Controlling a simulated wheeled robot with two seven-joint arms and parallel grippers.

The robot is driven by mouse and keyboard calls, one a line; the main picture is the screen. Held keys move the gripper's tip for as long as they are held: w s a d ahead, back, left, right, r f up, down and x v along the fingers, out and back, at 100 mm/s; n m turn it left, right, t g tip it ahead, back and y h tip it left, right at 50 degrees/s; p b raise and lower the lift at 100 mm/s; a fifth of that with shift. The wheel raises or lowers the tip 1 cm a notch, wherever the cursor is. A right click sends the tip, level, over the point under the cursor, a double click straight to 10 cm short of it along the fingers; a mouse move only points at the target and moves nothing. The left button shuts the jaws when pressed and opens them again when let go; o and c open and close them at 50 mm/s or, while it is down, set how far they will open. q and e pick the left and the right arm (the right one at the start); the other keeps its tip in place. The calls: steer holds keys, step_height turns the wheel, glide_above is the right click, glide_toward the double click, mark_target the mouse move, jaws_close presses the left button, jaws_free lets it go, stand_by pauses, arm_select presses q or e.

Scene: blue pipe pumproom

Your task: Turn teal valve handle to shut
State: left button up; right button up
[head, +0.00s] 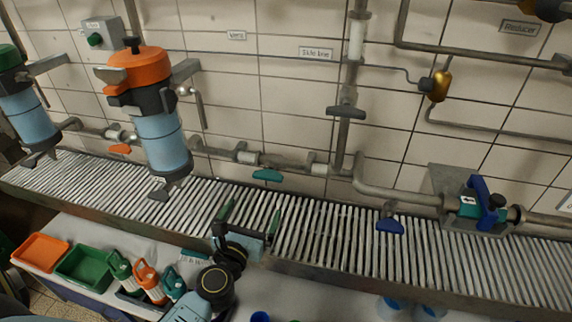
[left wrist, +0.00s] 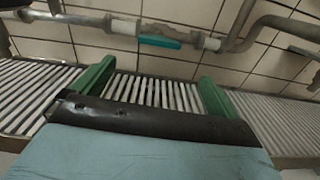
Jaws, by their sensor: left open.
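The teal valve handle (head: 267,175) is a small flat lever on the grey pipe that runs low along the tiled wall, above the slatted grating. In the left wrist view the teal handle (left wrist: 159,41) lies nearly level along the pipe, beyond the fingers. My left gripper (head: 251,214) is below the handle in the head view, over the grating, with its green fingers apart and nothing between them. In the left wrist view the open left gripper (left wrist: 152,78) points toward the pipe, apart from the handle. My right gripper is not in view.
An orange lever (head: 120,149) and a blue lever (head: 389,226) sit on other pipes. An orange-topped filter (head: 160,130) stands at left. A bench holds an orange tray (head: 40,252), a green tray (head: 84,266) and bottles (head: 149,282). The grating (head: 330,225) is clear.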

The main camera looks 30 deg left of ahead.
arm_select(q)
glide_toward(268, 175)
steer(key=x, duration=0.2)
steer(key=shift+n, duration=0.3)
steer(key=x, duration=0.7)
steer(key=shift+w+a, duration=0.1)
steer(key=shift+w, duration=0.35)
steer(key=c, duration=0.9)
steer(key=shift+c, duration=0.4)
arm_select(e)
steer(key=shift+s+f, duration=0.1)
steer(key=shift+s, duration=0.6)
